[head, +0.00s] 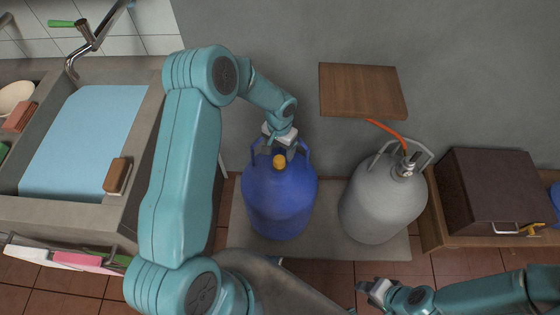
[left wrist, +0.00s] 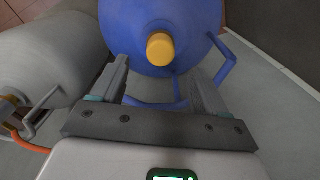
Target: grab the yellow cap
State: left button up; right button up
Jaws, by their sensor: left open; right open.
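The yellow cap (head: 279,161) sits on top of a blue gas bottle (head: 279,205) that stands on a mat on the floor. In the left wrist view the cap (left wrist: 160,49) shows just beyond and between the fingertips, and it is not held. My left gripper (head: 277,149) is open above the bottle's top, close behind the cap; its two fingers (left wrist: 162,75) are spread apart. The blue handles of the bottle rise on either side. My right gripper (head: 367,292) is low at the bottom right, open and empty, away from the bottles.
A grey gas bottle (head: 383,204) with an orange hose (head: 387,131) stands to the right on the same mat (head: 335,250). A wooden board (head: 362,91) is above it. A sink (head: 85,140) is at left, a dark box (head: 498,190) at right.

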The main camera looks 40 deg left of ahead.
aim_at(279, 160)
pick_arm(q)
notch_tip(279, 160, down, 7)
jog(key=shift+a+r, duration=0.1)
dwell(0.3)
jog(key=c, duration=1.1)
